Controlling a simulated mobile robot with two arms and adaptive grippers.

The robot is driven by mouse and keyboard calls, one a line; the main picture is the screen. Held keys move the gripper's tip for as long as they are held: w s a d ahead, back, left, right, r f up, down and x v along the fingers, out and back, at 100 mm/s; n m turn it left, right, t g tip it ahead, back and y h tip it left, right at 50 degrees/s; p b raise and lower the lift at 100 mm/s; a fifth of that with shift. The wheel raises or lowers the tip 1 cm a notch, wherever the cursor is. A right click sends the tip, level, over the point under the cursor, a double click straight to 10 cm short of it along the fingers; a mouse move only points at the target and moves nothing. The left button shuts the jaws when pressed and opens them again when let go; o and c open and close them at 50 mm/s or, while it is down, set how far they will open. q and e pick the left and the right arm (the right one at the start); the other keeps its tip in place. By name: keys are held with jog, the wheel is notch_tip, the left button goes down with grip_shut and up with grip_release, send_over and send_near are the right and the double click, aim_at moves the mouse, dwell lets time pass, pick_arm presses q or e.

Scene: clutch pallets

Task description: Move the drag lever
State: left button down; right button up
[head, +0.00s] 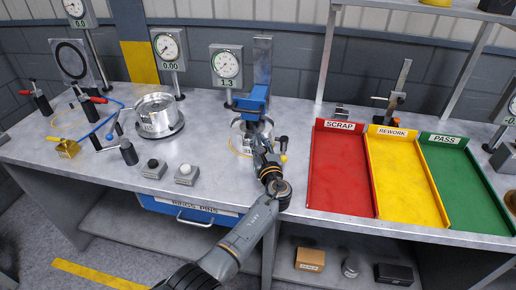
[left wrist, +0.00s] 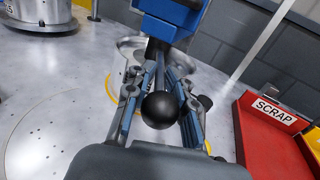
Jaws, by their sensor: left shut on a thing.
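The lever, a grey rod with a black ball knob (left wrist: 161,109), shows in the left wrist view. It runs up toward the blue head (left wrist: 175,20) of a stand. My left gripper (left wrist: 158,88) has a finger on each side of the lever and is shut on it. In the head view my left gripper (head: 264,158) is just in front of the stand's blue head (head: 253,99). It hides most of the lever there. The stand has an upright metal column (head: 262,62) and a round metal base. My right gripper is in neither view.
A dial gauge reading 1.3 (head: 227,67) stands left of the column. A small lever with a dark and yellow knob (head: 283,147) is close to my gripper's right. Red SCRAP (head: 338,175), yellow REWORK (head: 396,178) and green PASS (head: 458,180) trays lie to the right. Two buttons (head: 187,174) sit left.

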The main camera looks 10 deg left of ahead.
pick_arm(q)
jog(key=shift+w+d+f+g, duration=0.1)
jog(key=shift+d+f+g, duration=0.25)
jog(key=shift+d, duration=0.15)
jog(key=c, duration=1.6)
grip_release()
jog(key=shift+o, duration=1)
jog(key=shift+r+y, duration=0.15)
jog(key=shift+y, duration=0.15)
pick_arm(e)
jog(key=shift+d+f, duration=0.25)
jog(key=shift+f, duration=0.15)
pick_arm(q)
jog(key=shift+r+n, duration=0.1)
jog(key=shift+n, duration=0.2)
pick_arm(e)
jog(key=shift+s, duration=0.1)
pick_arm(q)
notch_tip(320, 180, up, 10)
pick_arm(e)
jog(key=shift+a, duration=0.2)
